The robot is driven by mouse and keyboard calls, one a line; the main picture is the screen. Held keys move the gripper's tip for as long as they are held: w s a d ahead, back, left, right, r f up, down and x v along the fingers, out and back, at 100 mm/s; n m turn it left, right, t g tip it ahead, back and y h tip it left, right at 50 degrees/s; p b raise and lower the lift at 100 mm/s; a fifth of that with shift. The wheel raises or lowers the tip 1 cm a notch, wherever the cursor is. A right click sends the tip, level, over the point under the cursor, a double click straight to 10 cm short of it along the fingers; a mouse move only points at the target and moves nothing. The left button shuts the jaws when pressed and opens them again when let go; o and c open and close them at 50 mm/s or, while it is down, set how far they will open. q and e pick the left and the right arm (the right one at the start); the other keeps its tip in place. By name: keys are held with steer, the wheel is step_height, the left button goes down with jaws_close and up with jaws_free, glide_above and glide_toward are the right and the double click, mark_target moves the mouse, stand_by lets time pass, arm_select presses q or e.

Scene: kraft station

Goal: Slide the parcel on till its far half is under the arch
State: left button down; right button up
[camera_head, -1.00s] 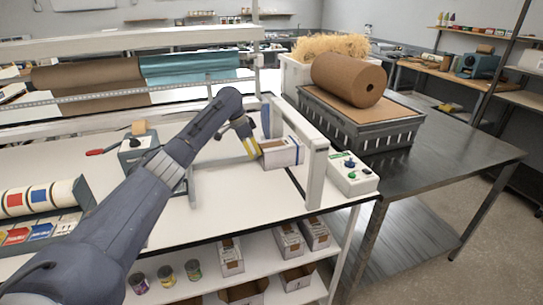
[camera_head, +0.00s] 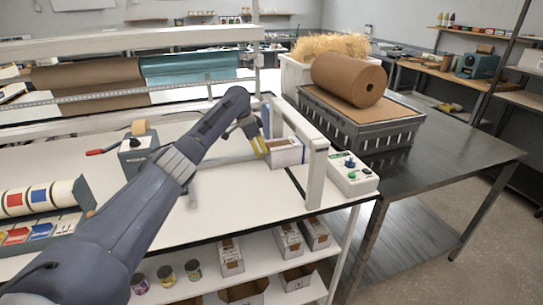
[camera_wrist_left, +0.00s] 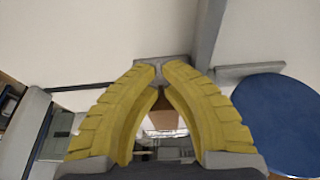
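The parcel (camera_head: 286,153), a white carton with a brown top, lies on the white bench top (camera_head: 250,205). Its right end is at the opening of the white arch (camera_head: 317,172), beside the near post; I cannot tell exactly how much of it is under the beam. My left gripper (camera_head: 260,145), with yellow fingers, is low at the parcel's left end and appears to touch it. In the left wrist view its fingertips (camera_wrist_left: 161,68) come together with nothing clearly held between them. My right gripper is not in view.
A control box (camera_head: 351,175) with coloured buttons stands right of the arch. A grey crate (camera_head: 375,133) bearing a brown roll (camera_head: 348,79) is on the dark metal table. A tape dispenser (camera_head: 138,148) stands left of my arm. The bench front is clear.

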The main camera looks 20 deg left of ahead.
arm_select(q)
steer(key=shift+w+d, duration=0.2)
steer(key=shift+d, duration=0.05)
steer(key=shift+w+d, duration=0.75)
steer(key=shift+d, duration=0.1)
steer(key=shift+a, duration=0.1)
steer(key=shift+s+a, duration=0.15)
steer(key=shift+s+a, duration=0.35)
steer(key=shift+s, duration=0.05)
steer(key=shift+s+a+r, duration=0.1)
steer(key=shift+s+a, duration=0.1)
steer(key=shift+a, duration=0.05)
steer(key=w+d+v, duration=0.1)
steer(key=v, duration=0.9)
steer(key=shift+r, duration=0.25)
steer(key=shift+d, duration=0.1)
